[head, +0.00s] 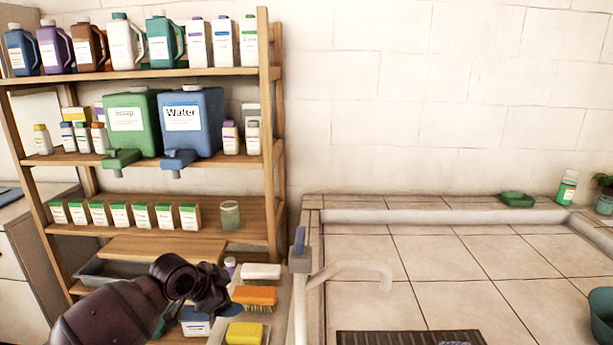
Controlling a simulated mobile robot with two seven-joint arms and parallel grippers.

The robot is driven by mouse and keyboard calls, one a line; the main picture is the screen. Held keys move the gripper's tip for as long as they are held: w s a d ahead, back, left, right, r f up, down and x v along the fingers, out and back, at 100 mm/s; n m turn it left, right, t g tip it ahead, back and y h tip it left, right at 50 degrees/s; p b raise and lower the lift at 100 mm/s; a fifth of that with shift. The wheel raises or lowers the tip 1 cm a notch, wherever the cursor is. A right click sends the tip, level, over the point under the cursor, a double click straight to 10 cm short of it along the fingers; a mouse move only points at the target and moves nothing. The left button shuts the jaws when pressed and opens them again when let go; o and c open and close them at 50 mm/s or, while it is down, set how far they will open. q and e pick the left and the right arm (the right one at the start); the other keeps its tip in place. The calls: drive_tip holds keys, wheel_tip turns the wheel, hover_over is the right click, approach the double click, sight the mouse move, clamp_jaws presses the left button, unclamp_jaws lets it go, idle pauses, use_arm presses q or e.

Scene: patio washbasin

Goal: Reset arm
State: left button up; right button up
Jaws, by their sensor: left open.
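My left arm comes in from the bottom left. My left gripper (222,303) is in front of the lower part of the wooden shelf and is open. I see nothing held between its fingers, though they show small and dark. My right gripper is out of the picture.
The wooden shelf (265,120) holds bottles, a green soap dispenser (131,125), a blue water dispenser (191,122), small boxes and a glass jar (230,215). A faucet (345,270) stands at the tiled counter's (440,265) left edge. The counter's middle is clear.

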use_arm(q)
drive_tip(key=s+a+f+n+t+y, duration=0.1)
drive_tip(key=s+a+f+n+t, duration=0.1)
drive_tip(key=s, duration=0.6)
drive_tip(key=s+a+f+n+t+y, duration=0.1)
drive_tip(key=s+a+f+n+t, duration=0.1)
drive_tip(key=s+f+n, duration=0.3)
drive_tip(key=s+a+f+n+t+y, duration=0.2)
drive_tip(key=s+f, duration=0.4)
drive_tip(key=s, duration=0.6)
drive_tip(key=shift+s+a+f+n+t, duration=0.15)
drive_tip(key=shift+a+f+n, duration=0.05)
drive_tip(key=shift+a+n, duration=0.25)
drive_tip(key=shift+s+a+f+n+t, duration=0.1)
drive_tip(key=shift+a+f+n+t, duration=0.1)
drive_tip(key=shift+a+n, duration=0.25)
drive_tip(key=s+a+f+n+g+y, duration=0.1)
drive_tip(key=s+f+g, duration=0.1)
drive_tip(key=s+f, duration=0.3)
drive_tip(key=s, duration=0.4)
drive_tip(key=shift+a+f, duration=0.2)
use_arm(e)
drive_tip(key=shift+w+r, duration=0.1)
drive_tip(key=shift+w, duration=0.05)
use_arm(q)
drive_tip(key=shift+s, duration=0.1)
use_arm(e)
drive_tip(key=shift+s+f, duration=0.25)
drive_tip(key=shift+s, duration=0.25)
